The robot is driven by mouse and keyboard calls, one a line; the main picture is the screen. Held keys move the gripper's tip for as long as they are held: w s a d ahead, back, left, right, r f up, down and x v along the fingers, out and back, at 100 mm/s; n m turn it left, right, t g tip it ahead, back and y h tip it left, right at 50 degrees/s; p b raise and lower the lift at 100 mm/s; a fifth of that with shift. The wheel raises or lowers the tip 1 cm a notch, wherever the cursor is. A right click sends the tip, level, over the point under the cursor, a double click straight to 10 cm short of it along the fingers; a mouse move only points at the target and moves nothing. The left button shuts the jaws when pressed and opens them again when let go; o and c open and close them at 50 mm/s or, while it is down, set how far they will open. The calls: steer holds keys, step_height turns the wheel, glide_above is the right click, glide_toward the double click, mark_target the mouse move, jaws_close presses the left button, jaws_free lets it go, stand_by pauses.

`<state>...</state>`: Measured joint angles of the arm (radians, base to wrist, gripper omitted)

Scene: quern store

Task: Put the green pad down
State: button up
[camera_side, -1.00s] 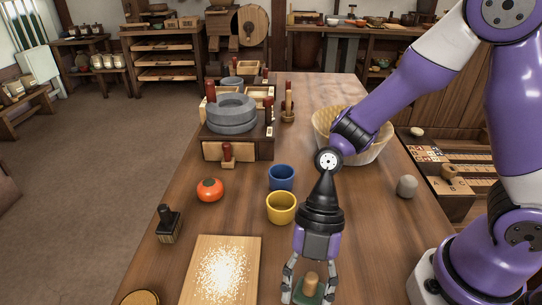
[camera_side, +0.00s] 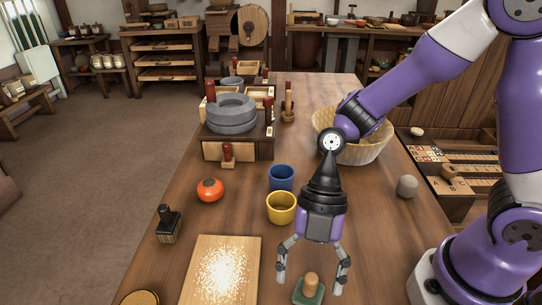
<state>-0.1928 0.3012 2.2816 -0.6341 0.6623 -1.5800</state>
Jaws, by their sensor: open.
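The green pad (camera_side: 309,294) lies at the near edge of the picture, on the wooden table, with a tan wooden knob (camera_side: 311,280) standing up from it. My gripper (camera_side: 310,286) is open, its two fingers spread wide on either side of the knob. The fingers look apart from the knob and the pad. The gripper's palm is above the knob. The near edge of the pad is close to the bottom of the picture.
A board with pale grains (camera_side: 222,268) lies left of the pad. A yellow cup (camera_side: 281,208) and a blue cup (camera_side: 281,177) stand behind my gripper. A dark brush (camera_side: 168,225), a tomato-like red object (camera_side: 210,190) and a grey stone (camera_side: 407,186) stand farther off. The table right of the pad is clear.

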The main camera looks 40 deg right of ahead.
steer(key=w+d+r+m+t+h, duration=0.1)
steer(key=d+r+m+t+h, duration=0.1)
steer(key=d+r+m+t, duration=0.2)
steer(key=w+d+r+m+t+h, duration=0.1)
steer(key=d+r+m+t+h, duration=0.2)
steer(key=d+r+m, duration=0.7)
steer(key=shift+w+d+m+t, duration=0.3)
steer(key=shift+d+m+t, duration=0.6)
steer(key=shift+m, duration=4.4)
